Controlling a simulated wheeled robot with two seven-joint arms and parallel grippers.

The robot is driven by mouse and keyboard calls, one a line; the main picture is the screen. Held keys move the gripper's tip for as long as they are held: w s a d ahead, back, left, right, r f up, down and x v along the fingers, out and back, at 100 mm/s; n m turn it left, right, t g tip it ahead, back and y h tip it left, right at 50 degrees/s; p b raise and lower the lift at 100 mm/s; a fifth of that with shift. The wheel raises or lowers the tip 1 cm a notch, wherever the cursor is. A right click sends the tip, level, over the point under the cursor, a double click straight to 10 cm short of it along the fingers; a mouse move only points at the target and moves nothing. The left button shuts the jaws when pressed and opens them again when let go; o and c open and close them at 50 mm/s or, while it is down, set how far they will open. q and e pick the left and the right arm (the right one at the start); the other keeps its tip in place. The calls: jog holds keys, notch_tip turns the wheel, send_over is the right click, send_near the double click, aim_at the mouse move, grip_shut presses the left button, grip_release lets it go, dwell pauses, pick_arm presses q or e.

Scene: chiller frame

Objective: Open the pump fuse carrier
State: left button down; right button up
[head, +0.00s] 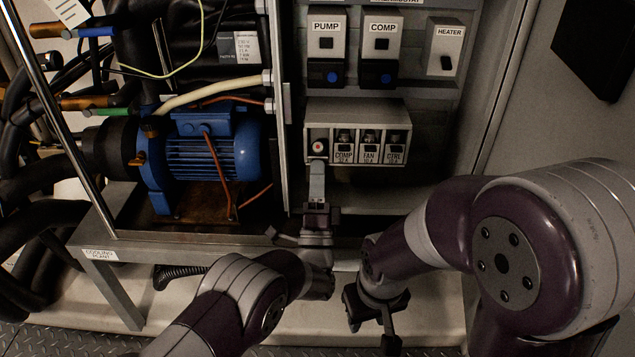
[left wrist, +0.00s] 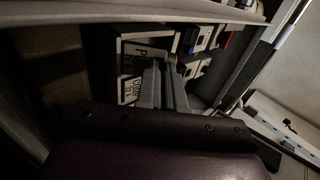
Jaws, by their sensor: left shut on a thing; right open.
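The fuse block (head: 357,113) is a grey box on the panel with a row of carriers. The COMP, FAN and CTRL carriers stand upright with labels facing out. In the leftmost slot, a white round part with a red centre (head: 318,147) shows. The pump fuse carrier (left wrist: 144,54) shows its label in the left wrist view, tilted against the COMP label (left wrist: 128,90). My left gripper (head: 317,168) is shut on the pump fuse carrier from the front; its fingers hide part of the carrier. My right gripper (head: 376,312) is open and empty, low in front of the panel.
PUMP (head: 327,47), COMP (head: 381,48) and HEATER (head: 444,47) switches sit above the block. My right arm fills the lower right. Panel space right of the block is clear.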

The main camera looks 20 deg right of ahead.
pick_arm(q)
jog(key=shift+f+b, duration=0.25)
jog(key=shift+b, duration=0.1)
jog(key=shift+t, duration=0.3)
jog(key=c, duration=1.3)
grip_release()
jog(key=shift+o, duration=0.2)
jog(key=p+v, duration=0.1)
jog(key=v, duration=1.1)
jog(key=shift+s+f, duration=0.15)
jog(key=shift+s, duration=0.1)
